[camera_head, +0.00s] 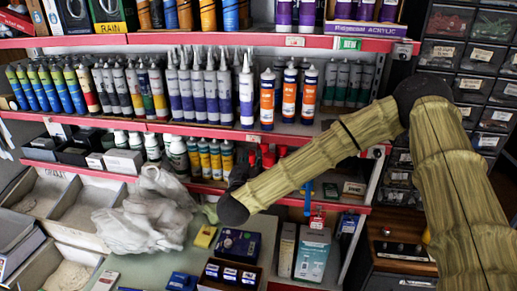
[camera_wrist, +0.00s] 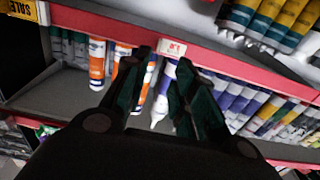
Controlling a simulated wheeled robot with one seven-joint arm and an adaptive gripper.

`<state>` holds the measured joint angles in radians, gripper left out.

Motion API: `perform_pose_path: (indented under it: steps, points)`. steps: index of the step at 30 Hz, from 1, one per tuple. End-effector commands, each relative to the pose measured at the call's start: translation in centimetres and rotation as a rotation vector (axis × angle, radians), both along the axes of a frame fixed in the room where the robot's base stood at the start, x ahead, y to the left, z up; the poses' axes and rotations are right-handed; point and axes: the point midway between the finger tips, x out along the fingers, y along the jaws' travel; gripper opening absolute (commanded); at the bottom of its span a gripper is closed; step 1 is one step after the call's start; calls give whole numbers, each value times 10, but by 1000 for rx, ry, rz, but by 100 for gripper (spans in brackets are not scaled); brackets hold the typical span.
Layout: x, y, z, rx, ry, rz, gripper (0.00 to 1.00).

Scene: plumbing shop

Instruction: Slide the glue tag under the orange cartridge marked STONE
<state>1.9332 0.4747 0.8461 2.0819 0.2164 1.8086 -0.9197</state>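A small white price tag with red lettering sits on the middle red shelf rail (camera_head: 249,138), below the purple-and-white cartridges and left of the orange ones. The wrist view, upside down, shows this tag (camera_wrist: 172,48) just beyond my fingertips. Its lettering is too small to read surely. Three orange-and-white cartridges stand together on that shelf: left (camera_head: 267,98), middle (camera_head: 289,92) and right (camera_head: 309,93). I cannot read which says STONE. My gripper (camera_wrist: 166,60) is open, with an empty gap between its dark green fingers. I cannot tell whether a finger touches the tag.
Purple cartridges (camera_head: 246,95) stand left of the orange ones. Yellow-labelled bottles (camera_head: 215,158) stand on the shelf below. My arm crosses before the shelves.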

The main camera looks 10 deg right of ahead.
Motion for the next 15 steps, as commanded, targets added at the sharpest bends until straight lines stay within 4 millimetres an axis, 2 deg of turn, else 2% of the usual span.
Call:
perform_pose_path:
  steps: [7,15]
  points:
    - [12,-12,-1,1,1,-9,27]
    - [51,-30,0,1,0,-11,27]
